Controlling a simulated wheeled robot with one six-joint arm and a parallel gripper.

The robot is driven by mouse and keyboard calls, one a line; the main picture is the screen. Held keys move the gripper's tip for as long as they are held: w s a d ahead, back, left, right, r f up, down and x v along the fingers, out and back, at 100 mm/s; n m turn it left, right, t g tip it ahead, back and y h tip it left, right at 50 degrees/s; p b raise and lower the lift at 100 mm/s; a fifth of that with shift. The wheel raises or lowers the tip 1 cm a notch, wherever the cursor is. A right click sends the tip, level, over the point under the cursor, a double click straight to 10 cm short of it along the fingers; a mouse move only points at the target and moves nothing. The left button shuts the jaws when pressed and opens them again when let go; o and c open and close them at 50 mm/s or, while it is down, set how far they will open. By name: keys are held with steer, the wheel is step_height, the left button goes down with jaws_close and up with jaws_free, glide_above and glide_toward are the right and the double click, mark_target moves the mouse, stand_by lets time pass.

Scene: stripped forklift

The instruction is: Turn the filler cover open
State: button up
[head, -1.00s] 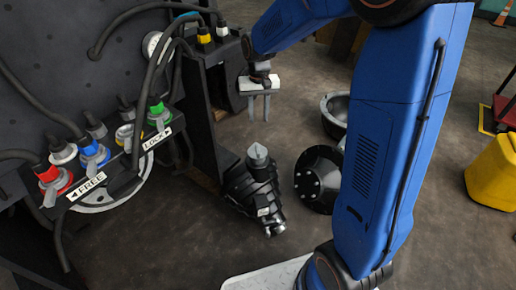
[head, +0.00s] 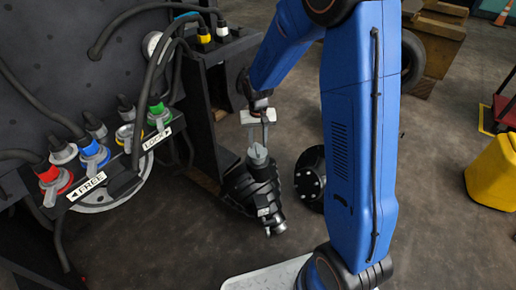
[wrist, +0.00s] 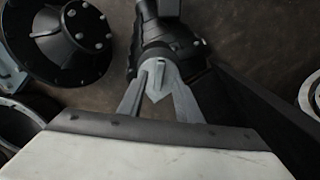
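The filler cover (head: 258,158) is a light grey cap with a raised ridge on top of a black ribbed, elbow-shaped fitting (head: 250,190) standing on the floor. It also shows in the wrist view (wrist: 158,78), near the centre. My gripper (head: 258,146) points down just over the cover, with its two grey fingers apart. In the wrist view my gripper (wrist: 158,85) has one finger to each side of the cover's ridge. I cannot tell whether the fingertips touch it. The fingers partly hide the cover in the head view.
A dark panel (head: 80,70) with coloured hose connectors and FREE and LOCK labels stands at the left. A black frame post (head: 195,110) rises close beside the fitting. A black bolted hub (head: 309,178) lies to its right. A yellow container (head: 492,170) stands further right on open floor.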

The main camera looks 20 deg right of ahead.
mark_target(258, 151)
steer(key=shift+f, duration=1.85)
jaws_close()
